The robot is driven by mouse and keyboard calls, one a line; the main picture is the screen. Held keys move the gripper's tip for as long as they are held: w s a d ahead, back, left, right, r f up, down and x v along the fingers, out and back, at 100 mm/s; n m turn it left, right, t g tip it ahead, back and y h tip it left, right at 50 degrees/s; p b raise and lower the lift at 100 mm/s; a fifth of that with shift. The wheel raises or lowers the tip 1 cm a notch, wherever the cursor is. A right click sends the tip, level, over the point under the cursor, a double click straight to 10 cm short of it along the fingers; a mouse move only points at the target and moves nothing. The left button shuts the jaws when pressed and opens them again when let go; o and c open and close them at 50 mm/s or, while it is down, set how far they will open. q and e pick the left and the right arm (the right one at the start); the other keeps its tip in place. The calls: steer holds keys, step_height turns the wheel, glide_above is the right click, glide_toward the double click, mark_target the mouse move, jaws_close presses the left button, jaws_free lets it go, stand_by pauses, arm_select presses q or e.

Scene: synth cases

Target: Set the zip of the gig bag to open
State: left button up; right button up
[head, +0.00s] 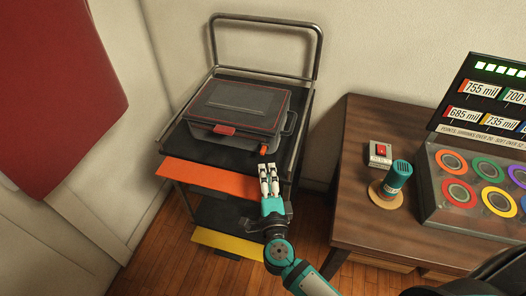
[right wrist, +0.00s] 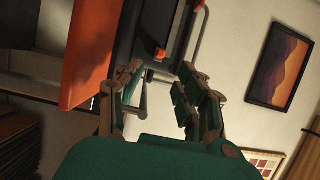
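The gig bag (head: 238,103) is a dark grey case with red trim, lying on the top of a cart with its lid down. A red handle tab (head: 224,131) is on its front. A small orange zip pull (head: 264,150) hangs at its front right corner; it also shows in the right wrist view (right wrist: 160,54). My right gripper (head: 268,167) is just in front of and below the pull, apart from it. In the right wrist view its fingers (right wrist: 155,80) are spread with nothing between them. My left gripper is not in view.
The cart (head: 300,108) has a rail at the back, an orange panel (head: 205,176) in front and a yellow one (head: 222,243) lower down. A wooden table (head: 358,140) at right holds a red-switch box (head: 380,154), a teal-handled object (head: 397,177) and a game console (head: 437,200).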

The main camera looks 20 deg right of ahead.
mark_target(264, 152)
steer(key=x, duration=0.7)
steer(key=shift+w, duration=0.4)
steer(key=shift+w+d, duration=0.1)
steer(key=shift+w, duration=0.3)
jaws_close()
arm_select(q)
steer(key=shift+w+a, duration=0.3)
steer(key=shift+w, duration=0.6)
